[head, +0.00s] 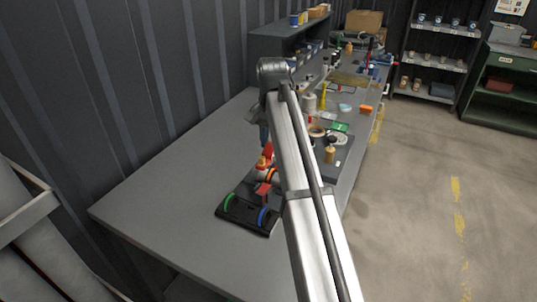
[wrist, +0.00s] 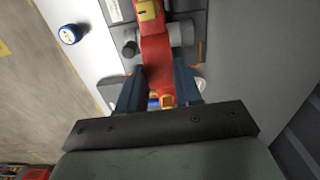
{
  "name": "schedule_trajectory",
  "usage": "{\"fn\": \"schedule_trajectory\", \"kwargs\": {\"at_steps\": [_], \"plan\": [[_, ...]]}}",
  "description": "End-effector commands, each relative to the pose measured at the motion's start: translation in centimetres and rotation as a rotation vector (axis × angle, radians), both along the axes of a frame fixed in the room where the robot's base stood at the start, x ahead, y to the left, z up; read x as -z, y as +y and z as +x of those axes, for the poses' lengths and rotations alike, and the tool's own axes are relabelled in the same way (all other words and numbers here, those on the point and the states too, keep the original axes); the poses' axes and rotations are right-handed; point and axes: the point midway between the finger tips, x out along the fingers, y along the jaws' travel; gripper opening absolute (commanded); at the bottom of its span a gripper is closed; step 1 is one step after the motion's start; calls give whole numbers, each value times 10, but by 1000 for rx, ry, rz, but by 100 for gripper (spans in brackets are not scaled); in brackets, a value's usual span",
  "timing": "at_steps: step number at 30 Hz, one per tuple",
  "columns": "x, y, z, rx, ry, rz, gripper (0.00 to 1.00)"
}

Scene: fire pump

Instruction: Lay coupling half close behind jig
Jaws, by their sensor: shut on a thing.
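My gripper (wrist: 160,88) is shut on a red piece with yellow-orange ends, which I take to be the coupling half (wrist: 158,65). Two blue fingers flank it in the wrist view. In the head view my gripper (head: 264,136) points down at the bench, with red and yellow parts (head: 265,158) just under it. Below is a grey cylinder with an orange ring and red parts, apparently the jig (head: 268,176); the grey cylinder also shows in the wrist view (wrist: 182,32). Whether the held piece touches it I cannot tell. My arm hides part of this area.
A black tray (head: 246,217) with a green ring and a blue ring lies at the near side. The grey bench (head: 165,185) is clear to the left. Tape, bottles and other small items crowd the bench beyond my arm. A shelf (head: 280,38) stands at the back.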

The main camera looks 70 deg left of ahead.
Motion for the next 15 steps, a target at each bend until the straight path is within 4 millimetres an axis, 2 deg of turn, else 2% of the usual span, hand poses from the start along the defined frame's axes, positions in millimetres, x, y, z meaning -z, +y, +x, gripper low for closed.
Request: {"fn": "schedule_trajectory", "kwargs": {"at_steps": [4, 9, 15], "plan": [[-3, 19, -15, -1, 1, -1, 0], [11, 55, -48, 7, 1, -2, 0], [27, 83, -80, 15, 0, -1, 0]]}}
